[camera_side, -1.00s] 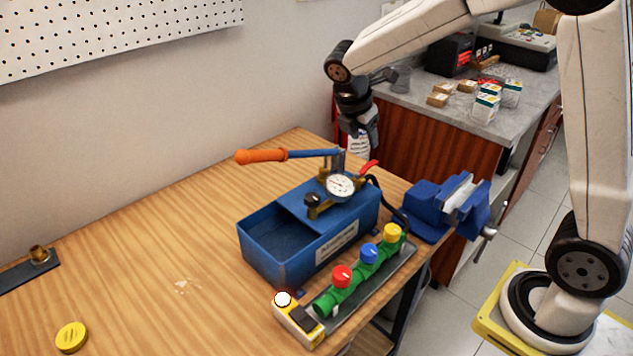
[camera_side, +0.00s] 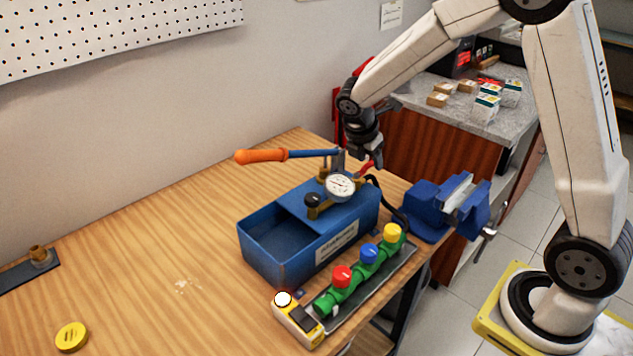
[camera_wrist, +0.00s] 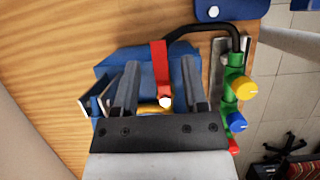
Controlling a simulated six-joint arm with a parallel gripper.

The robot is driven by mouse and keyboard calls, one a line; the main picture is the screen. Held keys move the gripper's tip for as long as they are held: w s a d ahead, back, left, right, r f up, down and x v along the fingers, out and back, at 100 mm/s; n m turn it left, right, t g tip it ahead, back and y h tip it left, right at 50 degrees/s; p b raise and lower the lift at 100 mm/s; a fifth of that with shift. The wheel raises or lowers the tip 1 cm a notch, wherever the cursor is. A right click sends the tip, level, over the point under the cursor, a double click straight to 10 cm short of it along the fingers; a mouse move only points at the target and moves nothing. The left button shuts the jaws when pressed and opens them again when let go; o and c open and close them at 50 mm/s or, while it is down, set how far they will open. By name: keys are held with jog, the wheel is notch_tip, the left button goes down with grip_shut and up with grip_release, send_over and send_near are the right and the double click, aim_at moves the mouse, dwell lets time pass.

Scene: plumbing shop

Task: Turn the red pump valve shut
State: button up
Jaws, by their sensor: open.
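The red lever valve (camera_side: 364,170) is on top of the blue test pump (camera_side: 310,235), beside the white gauge (camera_side: 340,185). In the side view my gripper (camera_side: 372,160) is right at the lever and partly hides it. In the wrist view the red lever (camera_wrist: 160,65) lies between my two open fingers (camera_wrist: 160,75), with a gap visible on each side. A brass fitting shows at the lever's near end. Nothing is held. Whether the fingers are low enough to straddle the lever cannot be told.
The orange-gripped pump handle (camera_side: 262,156) sticks out left of my gripper. A blue vise (camera_side: 440,205) stands at the bench's right edge. A green manifold (camera_side: 330,300) with red, blue and yellow knobs lies in front. A black hose (camera_wrist: 205,28) loops near the lever.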

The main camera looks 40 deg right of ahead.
jog(key=shift+f, duration=0.15)
grip_shut()
jog(key=shift+s+m, duration=0.1)
jog(key=shift+m, duration=0.2)
jog(key=m+g, duration=0.1)
jog(key=m, duration=0.1)
jog(key=s+m, duration=0.1)
jog(key=m, duration=0.1)
jog(key=shift+s+a+g+y, duration=0.2)
jog(key=shift+g+y, duration=0.1)
jog(key=shift+g, duration=0.1)
jog(key=m, duration=0.1)
jog(key=m+g, duration=0.1)
jog(key=m, duration=0.1)
jog(key=s+m+y, duration=0.1)
jog(key=shift+s+a+m, duration=0.1)
jog(key=shift+a+m, duration=0.2)
jog(key=shift+a, duration=0.05)
jog(key=m, duration=0.2)
jog(key=a+m+g+y, duration=0.1)
jog(key=shift+s+m, duration=0.4)
jog(key=m, duration=0.1)
jog(key=a+m+y, duration=0.1)
jog(key=m, duration=0.1)
jog(key=m+y, duration=0.1)
jog(key=m, duration=0.1)
jog(key=shift+s+a+g, duration=0.15)
jog(key=shift+a+g, duration=0.15)
jog(key=shift+a, duration=0.1)
